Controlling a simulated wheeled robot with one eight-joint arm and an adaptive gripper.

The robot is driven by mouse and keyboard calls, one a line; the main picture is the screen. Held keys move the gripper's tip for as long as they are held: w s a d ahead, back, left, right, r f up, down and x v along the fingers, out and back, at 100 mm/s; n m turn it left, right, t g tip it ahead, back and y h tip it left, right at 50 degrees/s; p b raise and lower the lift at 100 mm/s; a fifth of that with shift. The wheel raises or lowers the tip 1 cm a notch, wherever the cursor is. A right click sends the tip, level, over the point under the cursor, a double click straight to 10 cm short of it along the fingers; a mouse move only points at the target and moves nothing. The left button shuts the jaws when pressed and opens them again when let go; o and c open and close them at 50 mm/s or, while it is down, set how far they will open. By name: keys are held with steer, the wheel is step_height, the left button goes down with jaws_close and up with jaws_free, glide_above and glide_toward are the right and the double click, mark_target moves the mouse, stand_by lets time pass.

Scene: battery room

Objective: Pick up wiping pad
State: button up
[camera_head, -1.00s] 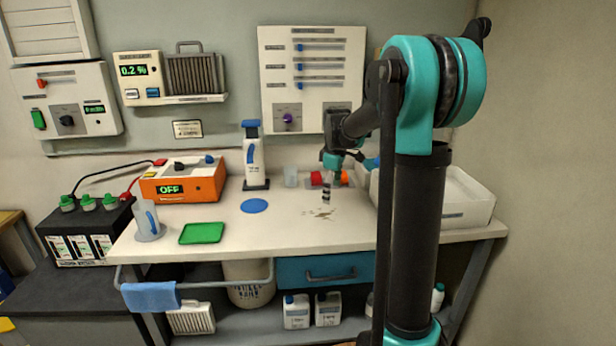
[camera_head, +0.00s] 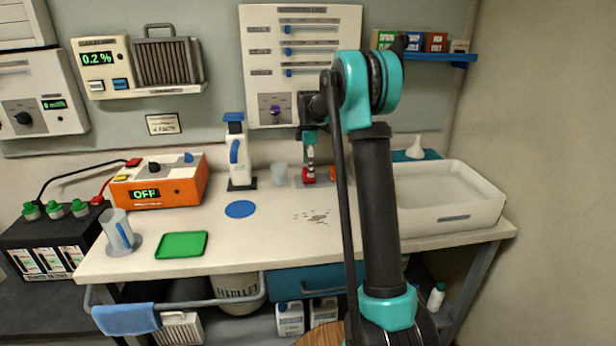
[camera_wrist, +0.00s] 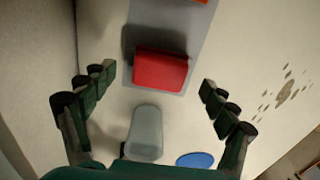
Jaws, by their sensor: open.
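A red block-like pad (camera_wrist: 160,70), which looks like the wiping pad, lies on a grey strip (camera_wrist: 197,35) near the back of the bench. It also shows in the head view (camera_head: 308,180), partly hidden by my gripper. My gripper (camera_head: 309,158) points down over it. In the wrist view my gripper (camera_wrist: 158,80) is open, with one finger on each side of the red pad and nothing held. The pad sits a little toward the top of the picture between the fingertips. I cannot tell the exact height above it.
A translucent cup (camera_wrist: 146,133) stands close beside the red pad. An orange item (camera_head: 335,173) is on its other side. A blue disc (camera_head: 240,209), green tray (camera_head: 181,245) and dark stain (camera_head: 317,217) lie in front. A white basin (camera_head: 450,215) stands at right.

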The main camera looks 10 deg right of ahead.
steer(key=shift+f, duration=1.35)
steer(key=shift+a, duration=0.1)
steer(key=shift+c, duration=0.5)
steer(key=c, duration=1.1)
